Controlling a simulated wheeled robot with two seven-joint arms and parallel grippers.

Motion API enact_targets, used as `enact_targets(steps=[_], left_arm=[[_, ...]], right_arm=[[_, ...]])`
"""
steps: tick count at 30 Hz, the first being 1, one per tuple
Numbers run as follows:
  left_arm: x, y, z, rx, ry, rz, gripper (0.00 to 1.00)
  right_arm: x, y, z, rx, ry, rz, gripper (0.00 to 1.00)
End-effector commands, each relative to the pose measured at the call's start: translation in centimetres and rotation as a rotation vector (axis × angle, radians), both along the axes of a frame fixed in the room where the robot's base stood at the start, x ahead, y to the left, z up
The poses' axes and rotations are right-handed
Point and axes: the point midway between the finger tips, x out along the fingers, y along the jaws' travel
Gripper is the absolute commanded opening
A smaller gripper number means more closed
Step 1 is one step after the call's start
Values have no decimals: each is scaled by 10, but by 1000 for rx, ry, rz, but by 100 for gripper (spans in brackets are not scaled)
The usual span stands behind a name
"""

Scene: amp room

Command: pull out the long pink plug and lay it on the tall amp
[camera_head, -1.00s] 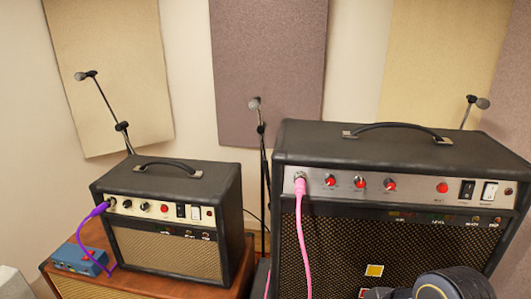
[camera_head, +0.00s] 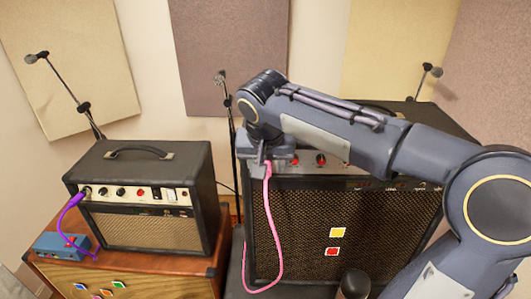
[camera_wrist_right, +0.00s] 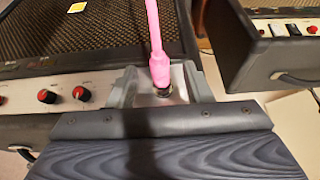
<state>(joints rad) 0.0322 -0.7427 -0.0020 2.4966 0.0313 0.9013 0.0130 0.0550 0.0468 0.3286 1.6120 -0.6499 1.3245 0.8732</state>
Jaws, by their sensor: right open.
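The long pink plug (camera_head: 267,171) sits at the left end of the control panel of the tall amp (camera_head: 385,222), with its pink cable hanging down the front. In the right wrist view the pink plug (camera_wrist_right: 159,66) stands between the two fingers, its dark metal end at the panel. My right gripper (camera_head: 262,156) is open around the plug; contact with either finger cannot be told. It also shows in the right wrist view (camera_wrist_right: 162,86). My right arm hides much of the tall amp's top and panel. My left gripper is not in view.
A smaller amp (camera_head: 150,200) with a purple plug (camera_head: 75,199) stands left on a wooden cabinet (camera_head: 150,280), beside a blue pedal box (camera_head: 60,246). Microphone stands are behind. The tall amp's handle is mostly hidden behind my arm.

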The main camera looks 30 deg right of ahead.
Motion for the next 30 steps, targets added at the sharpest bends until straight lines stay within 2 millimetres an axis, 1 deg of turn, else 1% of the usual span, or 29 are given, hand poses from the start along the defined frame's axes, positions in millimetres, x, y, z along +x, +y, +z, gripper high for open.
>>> enact_targets(steps=[3,6,14,17,25,26,30], left_arm=[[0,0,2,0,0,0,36],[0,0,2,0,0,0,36],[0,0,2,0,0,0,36],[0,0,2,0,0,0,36],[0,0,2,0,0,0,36],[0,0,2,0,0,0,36],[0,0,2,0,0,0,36]], right_arm=[[4,-3,-11,-1,3,-1,45],[5,-4,-16,0,1,0,45],[6,-4,-17,0,0,1,45],[6,-4,-17,0,0,1,35],[6,-4,-17,0,0,1,0],[6,-4,-17,0,0,1,18],[6,-4,-17,0,0,1,0]])
